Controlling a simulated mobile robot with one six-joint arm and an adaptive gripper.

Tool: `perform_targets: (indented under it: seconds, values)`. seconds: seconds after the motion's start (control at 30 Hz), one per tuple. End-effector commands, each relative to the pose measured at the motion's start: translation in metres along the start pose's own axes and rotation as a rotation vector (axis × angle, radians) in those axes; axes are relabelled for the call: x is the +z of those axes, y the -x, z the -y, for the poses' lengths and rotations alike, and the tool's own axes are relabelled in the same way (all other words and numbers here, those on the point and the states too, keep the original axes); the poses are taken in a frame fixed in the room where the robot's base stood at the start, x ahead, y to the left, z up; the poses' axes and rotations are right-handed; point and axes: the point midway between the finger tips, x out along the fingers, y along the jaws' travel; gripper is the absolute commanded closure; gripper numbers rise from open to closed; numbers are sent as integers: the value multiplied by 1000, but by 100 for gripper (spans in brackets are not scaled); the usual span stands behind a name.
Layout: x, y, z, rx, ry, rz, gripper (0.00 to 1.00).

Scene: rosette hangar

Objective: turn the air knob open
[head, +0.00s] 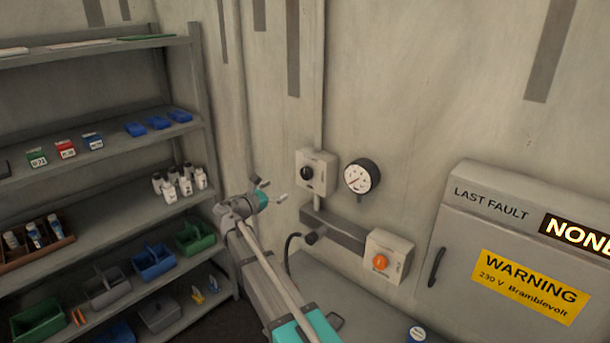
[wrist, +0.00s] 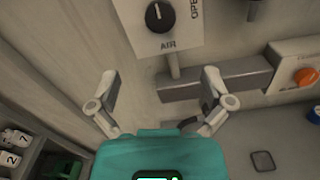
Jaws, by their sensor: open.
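The air knob (head: 307,173) is a black round knob on a pale box (head: 319,168) on the wall. In the wrist view the knob (wrist: 160,16) is at the top, with "AIR" below it and "OPEN" at its right side. A white mark on the knob points up, not toward "OPEN". My gripper (head: 273,189) is left of and a little below the knob in the head view. In the wrist view my gripper (wrist: 163,84) has its two fingers spread, with nothing between them, below the knob and apart from it.
A round gauge (head: 362,176) hangs right of the knob box. A grey rail (head: 340,232) runs below, with an orange button box (head: 390,258) at its right. A shelf (head: 100,175) with bottles and bins stands left. A grey cabinet (head: 470,290) with a warning label stands right.

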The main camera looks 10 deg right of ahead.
Motion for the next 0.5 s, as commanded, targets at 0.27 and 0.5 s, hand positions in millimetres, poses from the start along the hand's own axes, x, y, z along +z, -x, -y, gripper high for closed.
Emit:
perform_targets:
  seconds: [0.27,0.5]
  values:
    - [0,-17,0,-1,-1,-1,0]
    - [0,-49,-1,-2,-1,-1,0]
